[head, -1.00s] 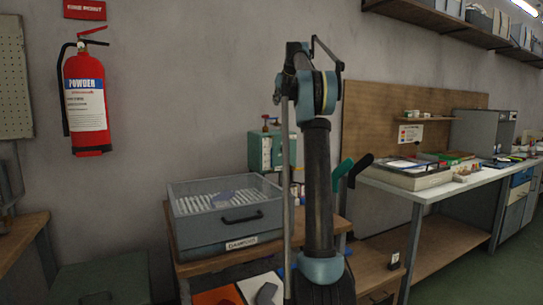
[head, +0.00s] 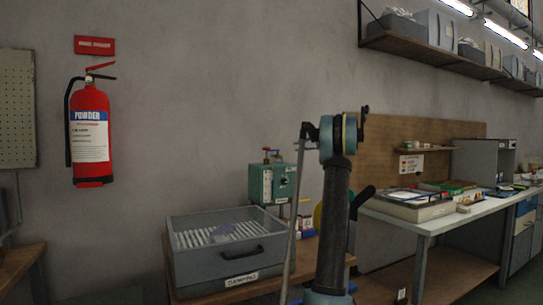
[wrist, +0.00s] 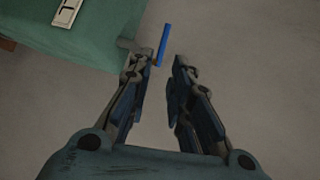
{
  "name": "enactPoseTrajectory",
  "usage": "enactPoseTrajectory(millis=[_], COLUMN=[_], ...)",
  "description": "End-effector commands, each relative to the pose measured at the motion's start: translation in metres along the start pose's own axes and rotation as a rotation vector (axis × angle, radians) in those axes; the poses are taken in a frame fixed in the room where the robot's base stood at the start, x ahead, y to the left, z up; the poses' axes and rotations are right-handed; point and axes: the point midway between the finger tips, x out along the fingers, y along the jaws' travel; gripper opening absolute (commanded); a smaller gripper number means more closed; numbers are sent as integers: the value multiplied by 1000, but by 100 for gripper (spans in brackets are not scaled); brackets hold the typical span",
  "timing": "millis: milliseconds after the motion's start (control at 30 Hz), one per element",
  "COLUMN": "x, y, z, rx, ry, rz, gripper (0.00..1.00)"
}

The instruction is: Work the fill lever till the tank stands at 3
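The tank is a green box (head: 285,184) behind the grey tray on the bench in the head view, with a pale upright gauge (head: 267,186) on its front. The gauge reading is too small to tell. Red knobs (head: 267,151) show on its top. In the wrist view the green box (wrist: 95,30) fills the upper left, with part of the gauge (wrist: 67,11) at the top edge. A slim blue bar (wrist: 163,45), possibly the lever, stands just beyond my fingertips. My gripper (wrist: 164,66) is open, with nothing visible between its fingers. In the head view my gripper cannot be made out.
A grey tray (head: 208,268) with ribbed contents stands in front of the tank. A red extinguisher (head: 89,133) hangs on the left wall. A long workbench (head: 440,224) with trays is at the right, under a loaded shelf (head: 430,58).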

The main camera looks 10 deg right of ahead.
Motion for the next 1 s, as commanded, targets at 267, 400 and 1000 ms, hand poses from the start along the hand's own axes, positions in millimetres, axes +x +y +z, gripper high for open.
enactPoseTrajectory(millis=[267, 400, 1000], x=[2, 24, 128], y=[0, 0, -5], z=[1, 2, 3], rx=[37, 36, 35], ry=[-18, -18, -17], rz=[-46, -44, -43], gripper=[19, 19, 19])
